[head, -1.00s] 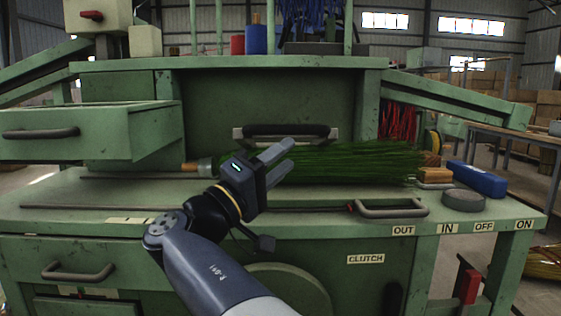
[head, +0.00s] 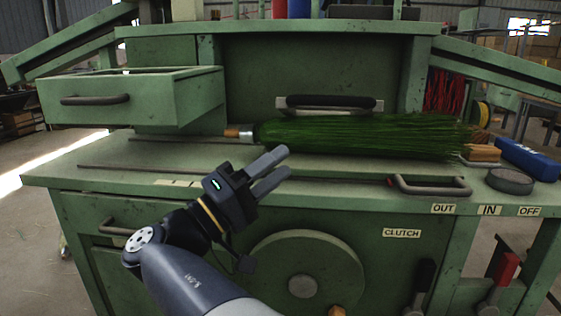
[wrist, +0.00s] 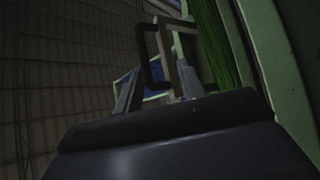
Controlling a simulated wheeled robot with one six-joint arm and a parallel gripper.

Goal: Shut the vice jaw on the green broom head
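The green broom head (head: 370,136) lies lengthwise on the green bench, its bristles fanning to the right. Its wooden handle end (head: 232,133) shows at the left. A black grip on a metal bracket (head: 330,103), perhaps the vice jaw's handle, is behind and above the broom head. I cannot tell how far the jaw is closed. My gripper (head: 286,161) is open and empty, in front of the broom head's left part and apart from it. In the wrist view a dark U-shaped handle (wrist: 145,55) shows beyond the fingers, with green bristles (wrist: 212,42) at the right.
A grey loop handle (head: 430,187) is at the bench's front right. A dark round puck (head: 510,181), a wooden block (head: 481,153) and a blue box (head: 530,158) sit at the right. An open drawer (head: 130,98) juts out at the left.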

